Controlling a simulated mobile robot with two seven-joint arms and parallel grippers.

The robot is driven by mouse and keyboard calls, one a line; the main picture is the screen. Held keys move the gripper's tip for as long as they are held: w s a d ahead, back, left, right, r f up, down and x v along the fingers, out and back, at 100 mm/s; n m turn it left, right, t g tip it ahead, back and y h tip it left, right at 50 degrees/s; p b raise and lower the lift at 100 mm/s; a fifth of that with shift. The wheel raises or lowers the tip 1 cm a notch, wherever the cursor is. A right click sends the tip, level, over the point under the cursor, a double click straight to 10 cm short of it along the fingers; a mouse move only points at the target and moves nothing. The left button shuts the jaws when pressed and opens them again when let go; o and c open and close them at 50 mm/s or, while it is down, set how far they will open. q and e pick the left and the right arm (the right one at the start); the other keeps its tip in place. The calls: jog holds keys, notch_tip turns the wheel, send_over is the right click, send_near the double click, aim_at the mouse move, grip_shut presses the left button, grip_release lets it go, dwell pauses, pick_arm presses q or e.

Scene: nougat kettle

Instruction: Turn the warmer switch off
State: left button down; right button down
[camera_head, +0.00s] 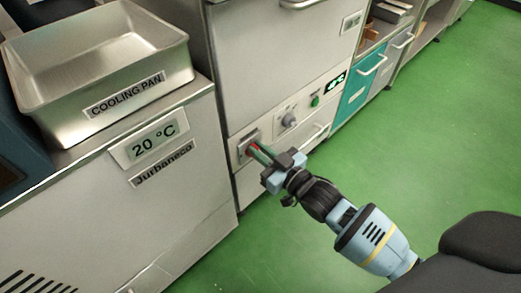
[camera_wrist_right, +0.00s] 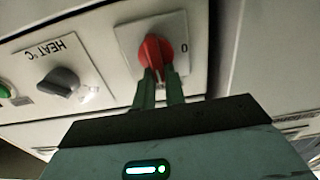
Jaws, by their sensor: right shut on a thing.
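The warmer switch is a red rotary knob (camera_wrist_right: 154,51) on a pale square plate (camera_wrist_right: 177,25) in the right wrist view, with a "0" mark visible to its right. In the head view the plate (camera_head: 244,138) sits on the metal cabinet front, its knob mostly hidden by my fingers. My right gripper (camera_head: 259,152) reaches in from the lower right, its green fingers shut on the red knob. In the right wrist view the fingertips (camera_wrist_right: 159,76) close around the knob's near end. My left gripper is not in view.
A grey heat dial (camera_head: 289,120) and a green light (camera_head: 315,101) are beside the switch. A cooling pan (camera_head: 60,50) stands on the left counter above a 20 °C display (camera_head: 152,143). Cabinet handles stick out nearby. Green floor (camera_head: 440,130) is clear at right.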

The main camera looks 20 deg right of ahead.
jog(key=n+p, duration=0.1)
jog(key=n, duration=0.1)
jog(key=n+p, duration=0.1)
jog(key=n, duration=0.2)
jog(key=a+n+p, duration=0.1)
jog(key=n+p, duration=0.1)
jog(key=n, duration=0.1)
jog(key=shift+s+a+f, duration=0.1)
jog(key=shift+s+f, duration=0.15)
jog(key=n, duration=0.4)
jog(key=shift+a+f+n, duration=0.25)
jog(key=shift+f+n, duration=0.05)
jog(key=shift+f, duration=0.1)
jog(key=n, duration=0.3)
jog(key=shift+s+f+n, duration=0.1)
jog(key=shift+f+n, duration=0.2)
jog(key=shift+n, duration=0.1)
jog(key=shift+f+n+b, duration=0.1)
jog(key=shift+n+b, duration=0.2)
jog(key=shift+n, duration=0.3)
jog(key=c, duration=1.5)
grip_release()
